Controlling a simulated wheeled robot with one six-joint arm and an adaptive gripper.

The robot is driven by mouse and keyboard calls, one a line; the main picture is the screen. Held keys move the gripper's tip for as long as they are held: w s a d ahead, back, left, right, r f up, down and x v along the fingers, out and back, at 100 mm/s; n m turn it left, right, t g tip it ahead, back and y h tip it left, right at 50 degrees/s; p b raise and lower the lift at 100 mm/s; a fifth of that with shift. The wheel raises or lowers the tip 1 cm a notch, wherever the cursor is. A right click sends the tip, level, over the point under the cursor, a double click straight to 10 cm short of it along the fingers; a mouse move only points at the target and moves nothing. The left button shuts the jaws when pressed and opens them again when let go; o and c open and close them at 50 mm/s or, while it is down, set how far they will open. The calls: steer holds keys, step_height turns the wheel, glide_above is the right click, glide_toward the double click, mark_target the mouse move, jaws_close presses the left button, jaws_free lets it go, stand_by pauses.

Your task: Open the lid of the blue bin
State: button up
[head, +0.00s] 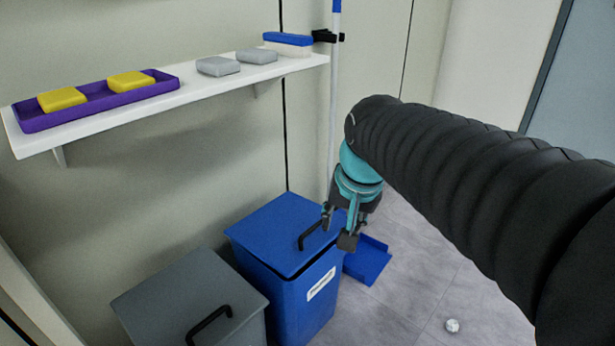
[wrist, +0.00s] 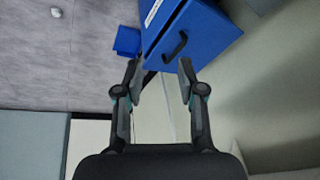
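The blue bin (head: 302,297) stands on the floor against the wall, with a white label on its front. Its blue lid (head: 280,228) is shut and carries a black handle (head: 312,234). My gripper (head: 338,233) is above the right side of the lid, just right of the handle in the head view. In the wrist view the gripper (wrist: 159,68) is open, its two fingers apart and nothing between them. The handle (wrist: 176,46) shows beyond the fingertips there, close to the right finger. I cannot tell whether they touch.
A grey bin (head: 190,299) stands left of the blue bin. A blue dustpan (head: 368,262) lies on the floor to its right. A shelf (head: 200,98) with sponges and a purple tray (head: 95,98) is above. A crumpled ball (head: 452,325) lies on open floor.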

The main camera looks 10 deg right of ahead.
steer(key=shift+s+n, duration=0.3)
steer(key=shift+s, duration=0.35)
